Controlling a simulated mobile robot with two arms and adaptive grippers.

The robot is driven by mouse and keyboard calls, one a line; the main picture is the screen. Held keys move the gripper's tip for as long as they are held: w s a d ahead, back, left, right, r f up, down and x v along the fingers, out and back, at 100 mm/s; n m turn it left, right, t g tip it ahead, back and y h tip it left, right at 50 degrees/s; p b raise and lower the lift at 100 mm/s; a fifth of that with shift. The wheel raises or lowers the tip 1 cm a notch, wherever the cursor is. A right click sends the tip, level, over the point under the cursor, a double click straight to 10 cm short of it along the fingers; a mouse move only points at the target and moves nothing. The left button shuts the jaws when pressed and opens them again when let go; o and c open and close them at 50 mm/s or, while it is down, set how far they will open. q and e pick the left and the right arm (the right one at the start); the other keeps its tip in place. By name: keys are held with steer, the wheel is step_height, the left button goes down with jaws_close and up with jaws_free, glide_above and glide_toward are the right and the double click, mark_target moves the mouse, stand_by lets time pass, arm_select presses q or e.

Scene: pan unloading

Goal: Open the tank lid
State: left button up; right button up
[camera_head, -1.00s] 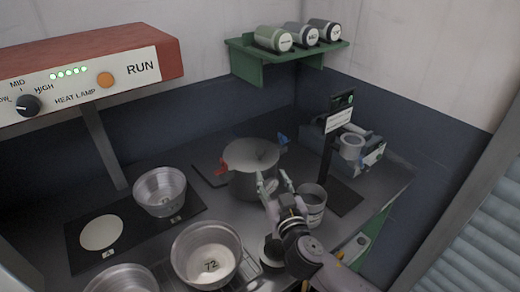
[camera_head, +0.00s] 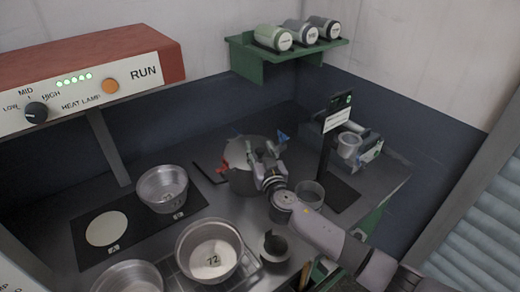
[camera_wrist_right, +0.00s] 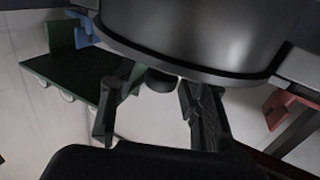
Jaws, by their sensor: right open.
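The tank is a grey metal pot (camera_head: 240,184) with a red handle (camera_head: 224,165) on its left and a blue handle (camera_head: 282,137) on its right. It stands at the back middle of the counter, and its lid (camera_head: 243,148) appears to be on. My right gripper (camera_head: 267,153) is open over the near right part of the lid and partly hides it. In the right wrist view, the open fingers (camera_wrist_right: 158,82) are either side of a small dark rounded part beside the tank's rim (camera_wrist_right: 220,77). Contact cannot be told. My left gripper is not in view.
A metal cup (camera_head: 309,193) stands close to my right wrist. A black post with a sign (camera_head: 337,118) and a grey device (camera_head: 366,150) are at right. Pans (camera_head: 161,184) and (camera_head: 190,262) bowls fill the left front. A green shelf (camera_head: 262,68) is above.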

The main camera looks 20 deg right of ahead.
steer(key=shift+c, duration=0.4)
jaws_close()
stand_by(0.4)
